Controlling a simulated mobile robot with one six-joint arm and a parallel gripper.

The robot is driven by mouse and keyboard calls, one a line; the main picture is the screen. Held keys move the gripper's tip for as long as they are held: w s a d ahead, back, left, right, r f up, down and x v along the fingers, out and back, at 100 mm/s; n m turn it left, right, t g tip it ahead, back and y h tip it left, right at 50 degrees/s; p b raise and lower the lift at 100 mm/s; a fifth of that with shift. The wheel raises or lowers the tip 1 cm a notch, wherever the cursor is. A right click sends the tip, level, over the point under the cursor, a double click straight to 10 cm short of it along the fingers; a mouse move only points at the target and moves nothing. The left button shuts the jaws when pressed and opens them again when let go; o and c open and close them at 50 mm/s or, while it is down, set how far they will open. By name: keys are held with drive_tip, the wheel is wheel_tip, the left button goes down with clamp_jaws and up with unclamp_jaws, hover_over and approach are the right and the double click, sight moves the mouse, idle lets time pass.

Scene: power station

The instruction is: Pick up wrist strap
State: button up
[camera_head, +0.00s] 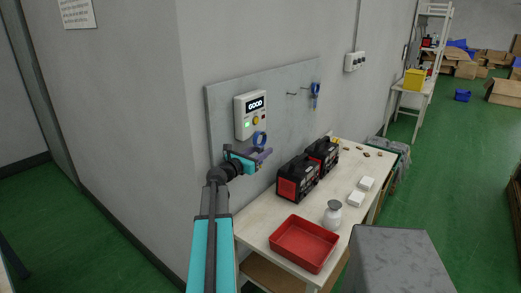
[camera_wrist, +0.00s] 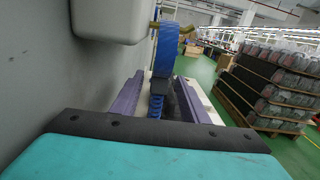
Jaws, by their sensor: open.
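The blue wrist strap (camera_head: 259,138) hangs below the white tester box with a "GOOD" display (camera_head: 250,113) on the grey wall panel. In the wrist view the strap (camera_wrist: 166,50) hangs from a brass-coloured peg, with a dark clasp and a coiled blue cord (camera_wrist: 155,106) below it. My gripper (camera_head: 262,155) is at the strap's lower part, in front of the panel. In the wrist view its purple fingers (camera_wrist: 160,98) are open, one on each side of the strap's lower end and cord. I cannot tell whether either finger touches it.
Below stands a workbench with a red tray (camera_head: 304,243), a white bottle (camera_head: 332,214), two black-and-red boxes (camera_head: 297,178) and small white boxes (camera_head: 361,190). Another blue strap or cord (camera_head: 315,92) hangs at the panel's right. The tester box (camera_wrist: 110,18) is close above my gripper.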

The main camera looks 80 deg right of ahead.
drive_tip(key=p+x, duration=0.1)
drive_tip(key=x, duration=0.2)
drive_tip(key=shift+s+d, duration=0.1)
drive_tip(key=shift+d, duration=0.3)
drive_tip(key=shift+c, duration=0.2)
clamp_jaws()
